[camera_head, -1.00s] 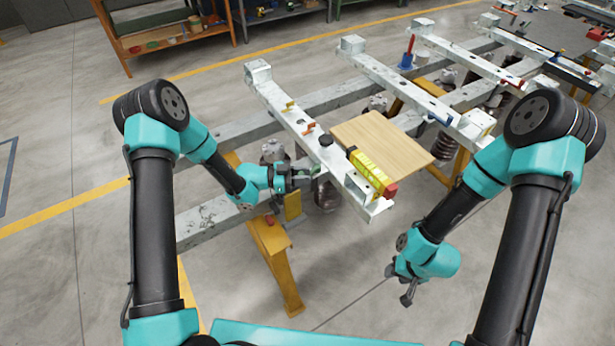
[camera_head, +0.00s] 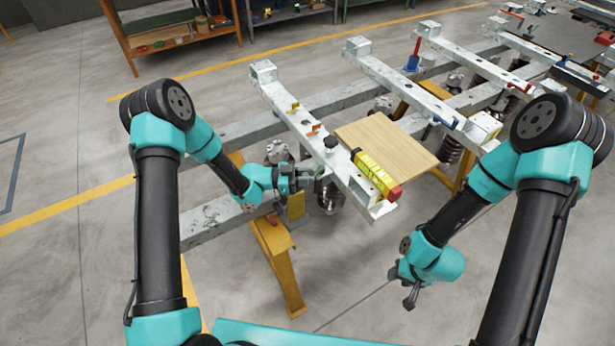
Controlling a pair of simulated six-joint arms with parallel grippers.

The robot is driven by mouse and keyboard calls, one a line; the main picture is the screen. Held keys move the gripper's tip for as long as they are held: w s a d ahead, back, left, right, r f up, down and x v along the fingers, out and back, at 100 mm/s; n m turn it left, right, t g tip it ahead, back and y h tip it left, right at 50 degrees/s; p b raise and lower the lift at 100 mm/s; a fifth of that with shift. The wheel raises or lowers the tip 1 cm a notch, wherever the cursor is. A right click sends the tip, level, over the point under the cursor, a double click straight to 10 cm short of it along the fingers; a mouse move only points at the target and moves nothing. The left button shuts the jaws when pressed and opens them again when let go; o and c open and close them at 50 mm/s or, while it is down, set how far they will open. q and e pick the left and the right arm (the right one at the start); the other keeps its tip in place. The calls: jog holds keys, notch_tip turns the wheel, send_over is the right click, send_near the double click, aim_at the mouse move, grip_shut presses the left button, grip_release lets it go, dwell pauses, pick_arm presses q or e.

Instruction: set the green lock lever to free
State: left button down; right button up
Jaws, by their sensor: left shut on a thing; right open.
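The green lock lever (camera_head: 319,172) is on the left side of the nearest white beam (camera_head: 298,122), mostly hidden by my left gripper. My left gripper (camera_head: 312,173) reaches in from the left and is shut on the lever. The lever's exact angle is too small to tell. A black knob (camera_head: 330,143) stands on the beam just above the lever. My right gripper (camera_head: 410,296) is open and empty, hanging low over the floor at the right, apart from the frame.
Orange levers (camera_head: 314,130) sit farther up the same beam. A wooden board (camera_head: 388,143) and a yellow level (camera_head: 374,175) with a red end lie to the right. A yellow trestle (camera_head: 277,258) stands below my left gripper. Floor around my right gripper is clear.

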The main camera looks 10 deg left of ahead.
pick_arm(q)
jog(key=shift+s+f, duration=0.2)
jog(key=c, duration=1.2)
grip_release()
jog(key=shift+a, duration=0.15)
jog(key=shift+w+r, duration=0.1)
jog(key=shift+r, duration=0.45)
jog(key=r, duration=0.2)
jog(key=shift+s+r, duration=0.35)
jog(key=shift+s, duration=0.05)
jog(key=s, duration=0.5)
jog(key=s+d+r, duration=0.1)
jog(key=s, duration=0.4)
jog(key=s+d, duration=0.1)
jog(key=s, duration=0.4)
jog(key=shift+d+r, duration=0.2)
jog(key=shift+d, duration=0.05)
jog(key=shift+c, duration=0.4)
